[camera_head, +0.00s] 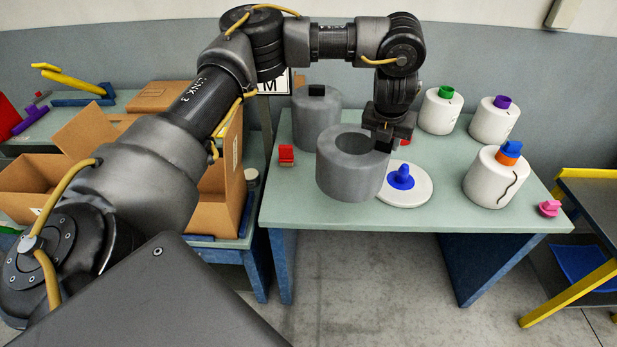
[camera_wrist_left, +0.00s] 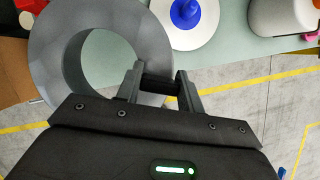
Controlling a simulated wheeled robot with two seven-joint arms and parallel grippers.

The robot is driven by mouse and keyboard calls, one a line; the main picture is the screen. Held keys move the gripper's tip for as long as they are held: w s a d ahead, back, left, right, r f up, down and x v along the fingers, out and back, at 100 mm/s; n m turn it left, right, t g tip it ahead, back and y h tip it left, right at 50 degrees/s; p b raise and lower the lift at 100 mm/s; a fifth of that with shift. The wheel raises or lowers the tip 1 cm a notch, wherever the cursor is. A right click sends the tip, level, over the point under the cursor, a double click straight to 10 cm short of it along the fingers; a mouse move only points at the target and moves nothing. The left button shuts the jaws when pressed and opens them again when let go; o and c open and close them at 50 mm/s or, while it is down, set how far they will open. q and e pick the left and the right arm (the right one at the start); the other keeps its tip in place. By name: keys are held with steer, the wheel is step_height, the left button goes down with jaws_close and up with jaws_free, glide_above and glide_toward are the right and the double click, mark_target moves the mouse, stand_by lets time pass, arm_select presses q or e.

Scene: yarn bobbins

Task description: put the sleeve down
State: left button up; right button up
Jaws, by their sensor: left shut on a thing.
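The sleeve (camera_head: 345,180) is a thick grey hollow cylinder, roughly upright, near the front of the green table (camera_head: 290,215). My left gripper (camera_head: 384,140) is shut on its wall at the right side of the rim. In the left wrist view, the sleeve (camera_wrist_left: 50,50) fills the upper left and the fingers (camera_wrist_left: 160,82) grip its edge. Green tabletop shows through its hole there. The sleeve appears to be above the tabletop, but its underside is hidden. A white disc (camera_head: 420,188) with a blue cone (camera_head: 401,177) lies just right of it, partly covered. My right gripper is not in view.
A second grey cylinder (camera_head: 312,120) with a black block on top stands behind. A red piece (camera_head: 286,155) lies left. White bobbins with green (camera_head: 440,112), purple (camera_head: 493,122) and orange-blue (camera_head: 494,178) tops stand right; a pink piece (camera_head: 549,208) is at the right edge.

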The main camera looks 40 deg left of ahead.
mark_target(328, 141)
arm_select(q)
steer(key=s+a+f+p, duration=0.2)
steer(key=a+f+p, duration=0.4)
steer(key=a+f, duration=0.7)
steer(key=shift+a+p, duration=0.3)
steer(key=shift+a, duration=0.15)
steer(key=o, duration=1.3)
steer(key=shift+s, duration=0.1)
steer(key=b+v, duration=0.3)
steer(key=v, duration=0.8)
steer(key=shift+d, duration=0.1)
steer(key=shift+s+r, duration=0.2)
steer(key=shift+r, duration=0.3)
